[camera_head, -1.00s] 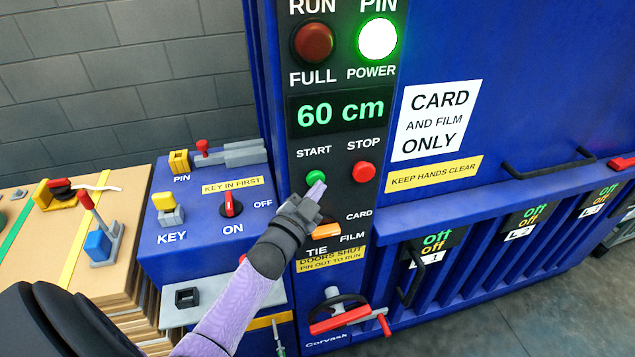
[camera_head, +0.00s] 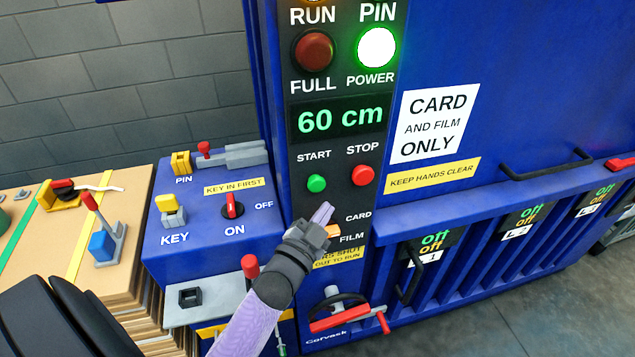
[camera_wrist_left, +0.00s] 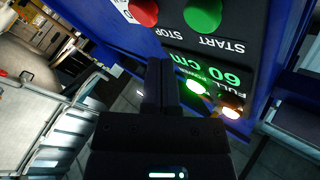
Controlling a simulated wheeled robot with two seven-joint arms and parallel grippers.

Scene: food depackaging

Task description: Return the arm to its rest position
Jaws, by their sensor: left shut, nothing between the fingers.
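My left gripper (camera_head: 322,213) is shut and empty in the head view. It is in front of the black control panel, below the green START button (camera_head: 317,183) and the red STOP button (camera_head: 362,175), and it partly covers the orange CARD/FILM switch (camera_head: 333,231). In the left wrist view the shut fingers (camera_wrist_left: 162,85) point toward the panel, where the green button (camera_wrist_left: 202,14) and red button (camera_wrist_left: 143,12) show apart from the fingertips. My right gripper is not in view.
The blue baler (camera_head: 520,80) fills the right side. A blue key box (camera_head: 200,240) with a red switch (camera_head: 232,206) stands left of the panel. A red-handled crank (camera_head: 340,318) is below my gripper. Stacked cardboard (camera_head: 60,245) with a blue-and-red tool lies at the left.

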